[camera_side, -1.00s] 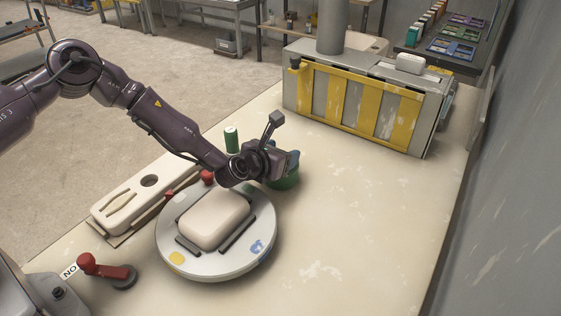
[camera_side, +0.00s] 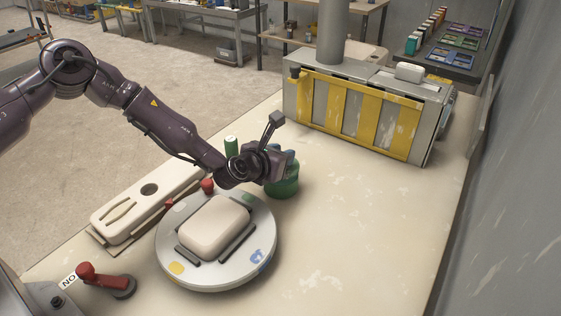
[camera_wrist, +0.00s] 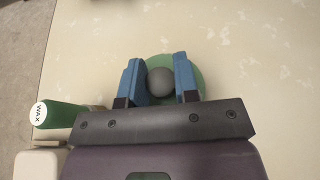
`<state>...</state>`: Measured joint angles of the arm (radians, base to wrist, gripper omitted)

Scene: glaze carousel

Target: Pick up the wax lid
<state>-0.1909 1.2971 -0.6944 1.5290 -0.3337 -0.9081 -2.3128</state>
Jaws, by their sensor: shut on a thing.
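A green pot (camera_side: 283,186) stands on the table behind and right of the turntable. In the wrist view a green disc (camera_wrist: 196,73), seen from above, has a round grey knob (camera_wrist: 160,82) over it; I take it for the wax lid's knob. My gripper (camera_side: 288,163) is over the pot, pointing down. In the wrist view its blue fingers (camera_wrist: 160,81) are shut on the grey knob, one on each side. Whether the lid is clear of the pot cannot be told; the fingers hide the contact in the side view.
A green cylinder (camera_side: 231,147) marked WAX also shows in the wrist view (camera_wrist: 62,115). A turntable (camera_side: 256,233) bearing a pale block (camera_side: 214,226) is in front, with a red-handled lever (camera_side: 88,272) at left. A grey-yellow cabinet (camera_side: 360,115) stands behind. The table's right side is clear.

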